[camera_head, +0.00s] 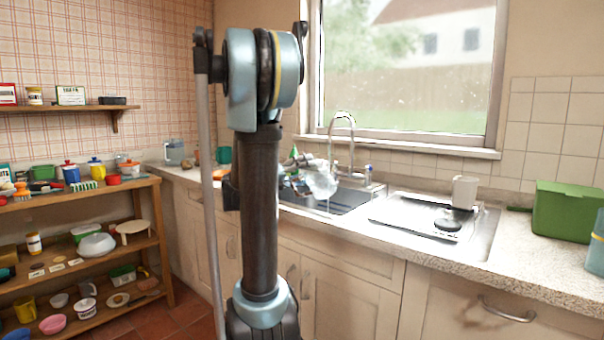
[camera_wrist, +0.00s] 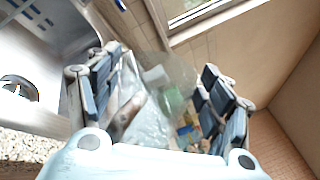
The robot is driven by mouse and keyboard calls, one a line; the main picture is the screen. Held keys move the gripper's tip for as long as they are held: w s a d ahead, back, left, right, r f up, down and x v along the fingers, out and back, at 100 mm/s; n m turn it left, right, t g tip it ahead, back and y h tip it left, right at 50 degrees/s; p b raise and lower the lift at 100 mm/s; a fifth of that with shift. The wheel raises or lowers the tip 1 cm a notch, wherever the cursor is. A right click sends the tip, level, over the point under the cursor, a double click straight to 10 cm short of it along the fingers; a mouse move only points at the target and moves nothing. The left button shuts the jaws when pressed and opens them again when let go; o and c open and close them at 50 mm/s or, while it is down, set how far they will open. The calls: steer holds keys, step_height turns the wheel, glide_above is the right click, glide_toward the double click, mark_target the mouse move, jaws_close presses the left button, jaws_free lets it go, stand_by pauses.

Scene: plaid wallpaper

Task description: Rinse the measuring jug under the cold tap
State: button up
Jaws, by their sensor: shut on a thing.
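The clear measuring jug (camera_head: 322,183) is tilted over the sink basin (camera_head: 350,198), below the curved chrome tap (camera_head: 343,125). A thin stream shows beneath the jug; I cannot tell whether it runs from the jug or past it. My gripper (camera_wrist: 160,100) is shut on the jug, whose see-through wall (camera_wrist: 148,122) lies between the fingers in the wrist view. In the head view my arm hides part of the counter to the left of the sink. The cold tap handle cannot be made out clearly.
The metal drainer (camera_head: 420,212) right of the basin holds a dark round item (camera_head: 447,224) and a pale cup (camera_head: 465,191). A green box (camera_head: 568,212) stands at the right. A grey-blue jug (camera_head: 174,152) stands at the far left of the counter. Shelves (camera_head: 90,253) at left are crowded.

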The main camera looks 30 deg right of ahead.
steer(key=w+d+f, duration=0.3)
steer(key=w+d, duration=0.5)
steer(key=w, duration=0.2)
steer(key=w+d+f, duration=0.3)
steer(key=w+d, duration=0.6)
steer(key=shift+w+d+f, duration=0.2)
steer(key=shift+w+f, duration=0.15)
steer(key=shift+w, duration=0.05)
stand_by(1.4)
steer(key=shift+s+d, duration=0.3)
steer(key=shift+d, duration=0.05)
stand_by(0.6)
steer(key=shift+w+a, duration=0.1)
steer(key=shift+w+a, duration=0.2)
steer(key=shift+a, duration=0.05)
steer(key=shift+s+d, duration=0.15)
steer(key=shift+d, duration=0.05)
stand_by(1.7)
steer(key=shift+s+d, duration=0.15)
steer(key=shift+d, duration=0.05)
